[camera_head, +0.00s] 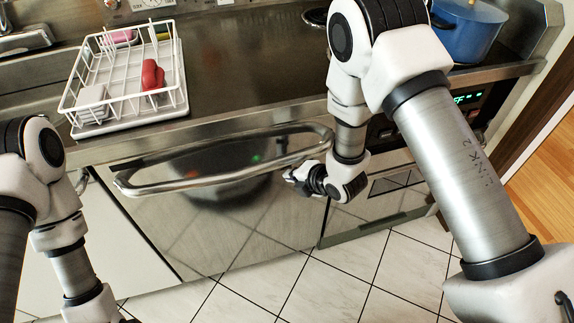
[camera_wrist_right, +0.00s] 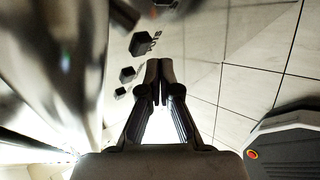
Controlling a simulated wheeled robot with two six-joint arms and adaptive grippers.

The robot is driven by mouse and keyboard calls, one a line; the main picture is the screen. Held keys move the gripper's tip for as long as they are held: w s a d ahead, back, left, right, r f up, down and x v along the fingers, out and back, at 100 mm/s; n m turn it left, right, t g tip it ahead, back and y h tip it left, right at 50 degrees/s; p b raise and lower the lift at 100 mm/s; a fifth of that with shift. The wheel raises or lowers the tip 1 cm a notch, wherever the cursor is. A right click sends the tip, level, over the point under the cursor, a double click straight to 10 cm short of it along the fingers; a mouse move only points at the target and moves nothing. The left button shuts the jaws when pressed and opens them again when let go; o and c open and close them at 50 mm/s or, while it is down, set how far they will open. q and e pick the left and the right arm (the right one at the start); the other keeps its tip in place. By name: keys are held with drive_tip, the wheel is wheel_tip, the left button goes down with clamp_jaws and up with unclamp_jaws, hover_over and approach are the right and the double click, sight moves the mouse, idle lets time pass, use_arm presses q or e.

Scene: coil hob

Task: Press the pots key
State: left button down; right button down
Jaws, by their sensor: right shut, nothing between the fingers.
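My right gripper (camera_head: 291,175) is in front of the cooker front, beside the right end of the long metal handle. In the right wrist view its two fingers (camera_wrist_right: 160,68) meet at the tips with nothing between them. The control panel with a green display (camera_head: 468,98) is on the front to the right, partly hidden behind my right arm. Several dark knobs or keys (camera_wrist_right: 141,43) show in the right wrist view, left of the fingertips and apart from them. I cannot tell which is the pots key. My left arm is at the lower left, its gripper out of frame.
A curved metal handle (camera_head: 220,178) juts from the front. A white dish rack (camera_head: 125,118) with a red item (camera_head: 152,76) stands on the counter (camera_head: 240,60). A blue pot (camera_head: 467,30) is at the back right. The tiled floor (camera_head: 330,285) in front is clear.

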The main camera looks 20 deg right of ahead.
idle(0.3)
drive_tip(key=shift+w, duration=0.45)
drive_tip(key=shift+w+r, duration=0.45)
drive_tip(key=shift+w, duration=0.05)
idle(1.2)
drive_tip(key=shift+b, duration=0.3)
drive_tip(key=shift+s+f, duration=0.5)
drive_tip(key=shift+f, duration=0.05)
drive_tip(key=shift+s+f, duration=0.1)
drive_tip(key=shift+s, duration=0.05)
